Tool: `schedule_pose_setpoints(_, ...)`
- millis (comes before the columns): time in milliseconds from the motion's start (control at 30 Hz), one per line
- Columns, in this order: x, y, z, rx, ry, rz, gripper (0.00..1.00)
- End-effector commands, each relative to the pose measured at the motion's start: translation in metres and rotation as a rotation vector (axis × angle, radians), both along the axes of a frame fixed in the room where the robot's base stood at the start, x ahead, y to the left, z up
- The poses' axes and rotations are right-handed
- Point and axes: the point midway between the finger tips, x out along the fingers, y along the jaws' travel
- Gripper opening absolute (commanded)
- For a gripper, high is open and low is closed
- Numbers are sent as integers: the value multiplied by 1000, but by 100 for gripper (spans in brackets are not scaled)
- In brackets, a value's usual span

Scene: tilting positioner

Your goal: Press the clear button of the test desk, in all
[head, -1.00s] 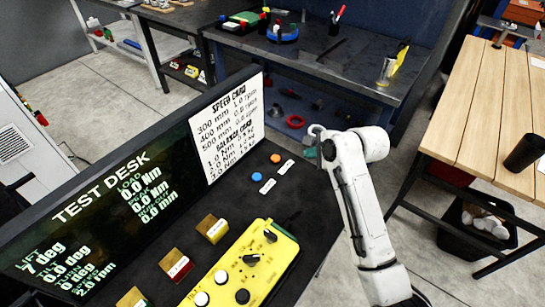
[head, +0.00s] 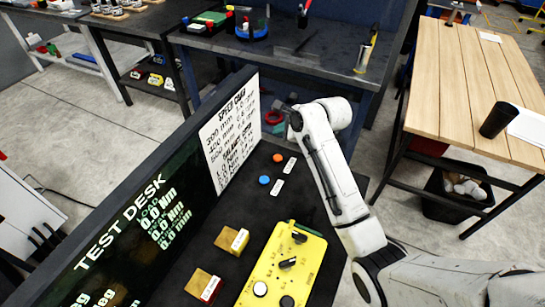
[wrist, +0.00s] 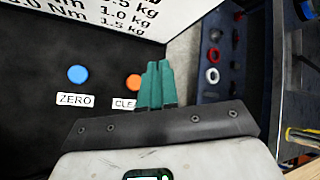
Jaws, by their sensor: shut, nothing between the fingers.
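The test desk (head: 190,262) is black, with an upright display at its back left. The orange button (head: 278,158) sits near its far end. In the wrist view the orange button (wrist: 133,82) has a label reading "CLE", the rest hidden behind my fingers. The blue button (wrist: 78,74), labelled ZERO, is to its left; it also shows in the head view (head: 264,180). My gripper (wrist: 156,66) has its green fingers together, empty. In the wrist view they overlap the orange button's right edge; whether they touch it I cannot tell.
A yellow control box (head: 285,262) with knobs and tan blocks (head: 232,241) stand on the desk's near part. A white chart (head: 230,135) rises behind the buttons. A dark workbench (head: 300,50) lies beyond, and a wooden table (head: 470,85) stands at right.

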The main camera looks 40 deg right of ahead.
Motion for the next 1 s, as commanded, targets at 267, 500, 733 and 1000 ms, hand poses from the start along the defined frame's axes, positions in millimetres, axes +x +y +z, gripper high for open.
schedule_pose_setpoints(267, 0, 0, -2, -1, 0, 1, 0)
schedule_pose_setpoints(500, 0, 0, -17, -2, -1, 1, 0)
schedule_pose_setpoints(733, 0, 0, -40, -2, -1, 1, 0)
schedule_pose_setpoints(1000, 0, 0, -66, -3, -1, 2, 0)
